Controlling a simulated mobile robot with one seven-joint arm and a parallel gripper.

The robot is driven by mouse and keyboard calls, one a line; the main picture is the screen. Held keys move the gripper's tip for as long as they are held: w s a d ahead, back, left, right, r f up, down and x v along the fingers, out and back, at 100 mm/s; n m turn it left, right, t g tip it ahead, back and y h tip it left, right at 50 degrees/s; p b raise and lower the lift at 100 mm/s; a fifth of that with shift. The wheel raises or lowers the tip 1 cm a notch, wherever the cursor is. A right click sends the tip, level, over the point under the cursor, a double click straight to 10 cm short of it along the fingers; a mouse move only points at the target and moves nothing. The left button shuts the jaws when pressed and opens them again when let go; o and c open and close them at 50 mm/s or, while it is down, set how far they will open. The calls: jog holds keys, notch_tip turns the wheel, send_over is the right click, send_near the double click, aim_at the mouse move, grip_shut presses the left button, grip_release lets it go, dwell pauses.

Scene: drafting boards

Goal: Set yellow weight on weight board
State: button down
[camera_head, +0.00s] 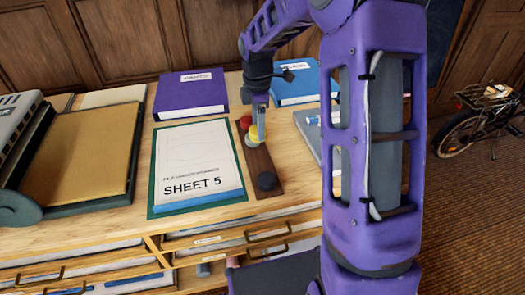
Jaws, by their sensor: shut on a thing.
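The weight board (263,169) is a narrow dark brown wooden strip lying on the cabinet top, right of the sheet stack. A red weight (245,122) sits at its far end and a dark weight (266,181) at its near end. The yellow weight (253,138) is between them, at the middle of the board. My gripper (259,126) points down and is shut on the yellow weight. The weight looks upright at the board's surface; I cannot tell whether its base touches the wood. The gripper hides part of it.
A paper stack marked SHEET 5 (196,165) lies just left of the board. A purple binder (190,93) and a blue binder (295,87) lie behind. A grey device with a tan panel (82,153) stands at left. My arm hides the right side.

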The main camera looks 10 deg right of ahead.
notch_tip(320, 180, down, 10)
jog(key=shift+b, duration=0.9)
jog(key=shift+f, duration=0.15)
jog(key=shift+c, duration=0.6)
grip_release()
notch_tip(320, 180, up, 12)
jog(key=shift+s+d+r+p, duration=0.1)
jog(key=shift+r+p, duration=0.05)
jog(key=shift+p, duration=0.9)
